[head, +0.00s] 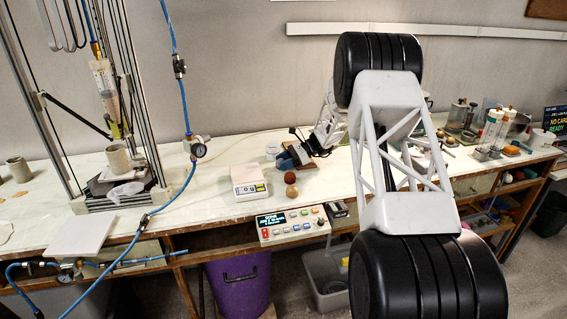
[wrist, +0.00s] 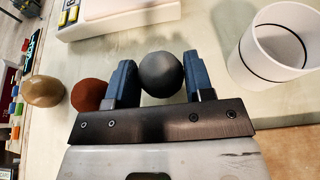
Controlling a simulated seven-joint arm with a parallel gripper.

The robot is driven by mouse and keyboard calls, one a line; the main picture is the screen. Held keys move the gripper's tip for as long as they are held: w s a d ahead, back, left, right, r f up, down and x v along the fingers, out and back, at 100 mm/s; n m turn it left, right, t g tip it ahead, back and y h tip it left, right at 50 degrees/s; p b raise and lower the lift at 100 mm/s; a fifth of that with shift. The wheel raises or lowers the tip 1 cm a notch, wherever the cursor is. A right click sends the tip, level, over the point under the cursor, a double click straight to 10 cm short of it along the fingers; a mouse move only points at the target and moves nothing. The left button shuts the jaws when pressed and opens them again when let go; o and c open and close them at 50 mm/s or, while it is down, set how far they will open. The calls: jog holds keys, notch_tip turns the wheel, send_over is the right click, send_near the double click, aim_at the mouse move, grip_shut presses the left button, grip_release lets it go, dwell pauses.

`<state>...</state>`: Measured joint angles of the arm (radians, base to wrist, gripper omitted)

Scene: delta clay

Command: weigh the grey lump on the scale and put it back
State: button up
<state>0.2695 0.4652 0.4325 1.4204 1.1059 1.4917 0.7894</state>
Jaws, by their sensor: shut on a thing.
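The grey lump (wrist: 162,74) is a dark, smooth ball. In the wrist view it sits between the two blue fingers of my gripper (wrist: 157,78), which is shut on it. In the head view my gripper (head: 285,160) is low over the bench, and I cannot make out the lump there. I cannot tell whether the lump touches the bench. The white scale (head: 250,190) with a small display stands to the left of my gripper; part of it (wrist: 115,18) shows at the top of the wrist view, apart from the lump.
A red-brown ball (wrist: 90,94) is close beside one finger, with a tan ball (wrist: 43,91) beyond it. A white cup (wrist: 268,58) stands on the other side. A control panel (head: 292,225) is at the bench's front edge.

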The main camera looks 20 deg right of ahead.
aim_at(278, 172)
jog(key=shift+s+f, duration=0.1)
jog(key=shift+f, duration=0.5)
jog(key=shift+s+f, duration=0.1)
jog(key=shift+f, duration=0.6)
jog(key=shift+s+f, duration=0.1)
jog(key=shift+f, duration=0.1)
jog(key=o, duration=1.1)
jog(key=shift+v, duration=0.8)
jog(key=shift+w+d+r, duration=0.15)
jog(key=shift+d+r, duration=1.15)
jog(key=shift+d, duration=0.2)
jog(key=shift+w+d+r, duration=0.1)
jog(key=shift+d+r, duration=1.15)
jog(key=shift+d, duration=0.25)
jog(key=shift+r, duration=0.1)
